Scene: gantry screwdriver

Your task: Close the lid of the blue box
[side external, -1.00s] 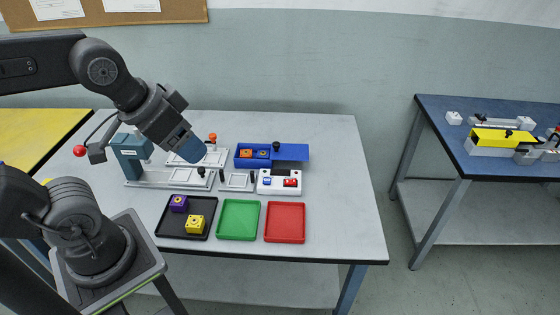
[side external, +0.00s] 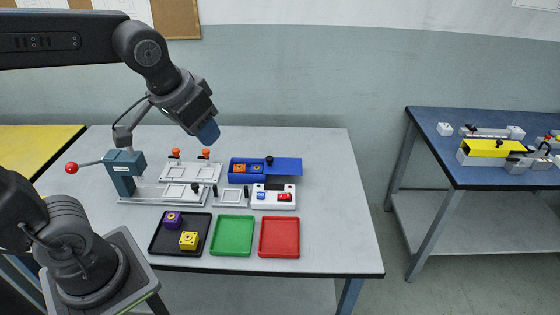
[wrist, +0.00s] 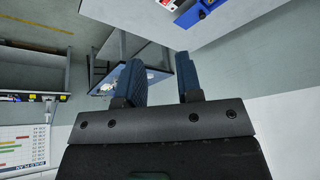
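The blue box (side external: 240,179) stands near the back middle of the table in the side view. An orange block (side external: 239,169) and a blue block (side external: 256,169) show in its open left part. Its flat blue lid (side external: 287,167) is slid out to the right, with a black knob (side external: 269,160) near its left end. My gripper (side external: 208,132) hangs in the air above and left of the box, touching nothing. In the wrist view my gripper (wrist: 161,75) has its two blue fingers apart with nothing between them. A blue part at that view's top is cut off.
A white block with blue and red buttons (side external: 274,197) stands in front of the lid. A teal toggle clamp (side external: 124,172) and white frames lie left. Black (side external: 205,239), green (side external: 232,235) and red (side external: 279,237) trays line the front. Table right of the lid is clear.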

